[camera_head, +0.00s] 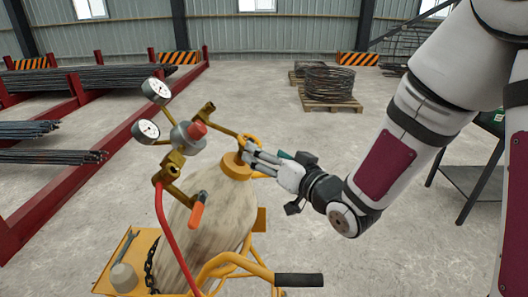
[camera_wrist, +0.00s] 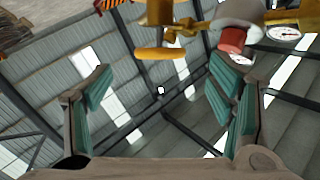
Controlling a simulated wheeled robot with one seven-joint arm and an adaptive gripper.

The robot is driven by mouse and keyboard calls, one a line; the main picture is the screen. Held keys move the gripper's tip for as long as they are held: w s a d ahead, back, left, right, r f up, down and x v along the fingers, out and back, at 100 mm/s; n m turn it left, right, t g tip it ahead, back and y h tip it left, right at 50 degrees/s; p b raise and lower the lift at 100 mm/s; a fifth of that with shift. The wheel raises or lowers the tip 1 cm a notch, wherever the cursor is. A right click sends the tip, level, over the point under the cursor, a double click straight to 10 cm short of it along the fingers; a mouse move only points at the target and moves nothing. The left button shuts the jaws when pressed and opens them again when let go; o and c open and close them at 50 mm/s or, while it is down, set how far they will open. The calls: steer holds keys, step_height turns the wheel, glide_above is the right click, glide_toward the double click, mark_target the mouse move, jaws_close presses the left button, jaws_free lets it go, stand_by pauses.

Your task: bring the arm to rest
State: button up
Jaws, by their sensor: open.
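My gripper (camera_head: 262,160) is at the upper right of a gas cylinder (camera_head: 205,215), close beside its yellow collar (camera_head: 236,166) in the head view. I cannot tell from this view whether the fingers touch the collar. In the wrist view my gripper (camera_wrist: 160,105) has its teal-padded fingers wide apart with nothing between them. The brass regulator (camera_head: 188,137) with two gauges (camera_head: 147,130) sits to the left of the fingers. Regulator parts (camera_wrist: 200,25) also show at the top of the wrist view, beyond the fingers. My arm reaches in from the right.
The cylinder stands on a yellow cart (camera_head: 130,262) with a black handle grip (camera_head: 299,280). A red hose (camera_head: 163,215) hangs from the regulator. Red racks with rebar (camera_head: 90,78) stand at left, a wire coil on a pallet (camera_head: 330,85) behind. Open floor lies between.

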steer(key=s+d+r+m+g+h, duration=0.1)
steer(key=s+d+r+g+h, duration=0.1)
steer(key=s+d+h, duration=0.4)
steer(key=s+d+r+m+g+h, duration=0.1)
steer(key=s+d+r+g+h, duration=0.2)
steer(key=d, duration=0.6)
steer(key=s+d+g+h, duration=0.1)
steer(key=s+d+g, duration=0.1)
steer(key=s, duration=1.6)
steer(key=shift+s+d+r+m+g, duration=0.2)
steer(key=shift+s+r+m+g, duration=0.15)
steer(key=shift+g, duration=0.55)
steer(key=shift+c, duration=0.6)
